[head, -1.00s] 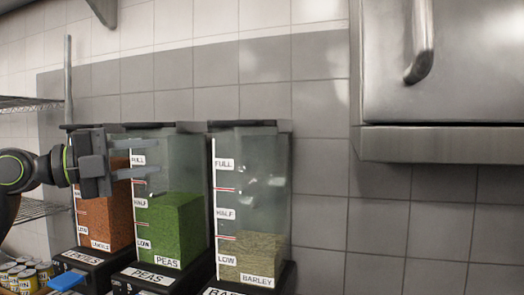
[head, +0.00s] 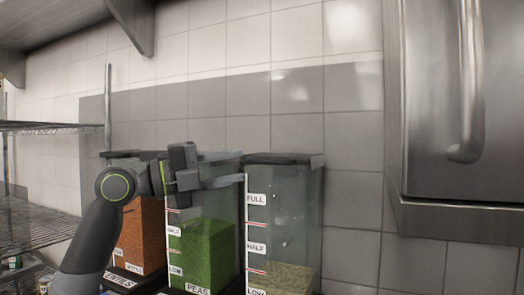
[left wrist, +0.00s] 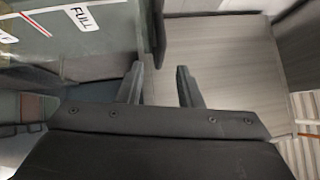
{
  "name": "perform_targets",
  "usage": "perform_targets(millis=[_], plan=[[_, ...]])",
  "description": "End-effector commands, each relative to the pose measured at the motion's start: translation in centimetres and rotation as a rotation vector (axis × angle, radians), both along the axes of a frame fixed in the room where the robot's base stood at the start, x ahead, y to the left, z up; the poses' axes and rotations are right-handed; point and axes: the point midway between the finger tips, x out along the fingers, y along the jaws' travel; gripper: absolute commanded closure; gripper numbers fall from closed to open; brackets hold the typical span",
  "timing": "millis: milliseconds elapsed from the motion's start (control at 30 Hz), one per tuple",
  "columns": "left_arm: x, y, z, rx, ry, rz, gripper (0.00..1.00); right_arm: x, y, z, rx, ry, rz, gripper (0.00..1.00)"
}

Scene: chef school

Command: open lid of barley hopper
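The barley hopper (head: 284,225) is the rightmost clear bin against the tiled wall, with pale grain near its LOW mark. Its dark flat lid (head: 284,159) lies closed on top. My left gripper (head: 241,168) is open and empty, fingers pointing right, in front of the peas hopper's top. Its fingertips reach the left edge of the barley hopper in the picture, near lid height; contact cannot be told. In the left wrist view the two fingers (left wrist: 160,75) are apart. A hopper wall with a FULL label (left wrist: 82,17) shows upper left there. My right gripper is not in view.
The peas hopper (head: 208,250) and lentils hopper (head: 138,240) stand left of the barley one. A steel cabinet with a handle (head: 468,80) hangs at right. Wire shelves (head: 40,126) are at left. The wall above the hoppers is clear.

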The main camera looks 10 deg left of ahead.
Motion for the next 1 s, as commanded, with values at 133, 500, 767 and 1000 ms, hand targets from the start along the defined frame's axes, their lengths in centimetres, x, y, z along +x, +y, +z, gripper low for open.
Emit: perform_targets(millis=[133,500,767,1000], plan=[[1.3,-2.1,0.8,-0.003,0.001,-0.005,0.68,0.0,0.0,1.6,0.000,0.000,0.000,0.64],[3.5,-5.4,1.0,0.000,0.001,-0.001,0.68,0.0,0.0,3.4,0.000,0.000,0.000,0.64],[3.7,-5.6,0.9,0.001,0.001,0.000,0.68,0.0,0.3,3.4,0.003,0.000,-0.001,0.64],[3.7,-5.6,0.9,0.001,0.001,0.000,0.85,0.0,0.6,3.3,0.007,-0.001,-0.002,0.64]])
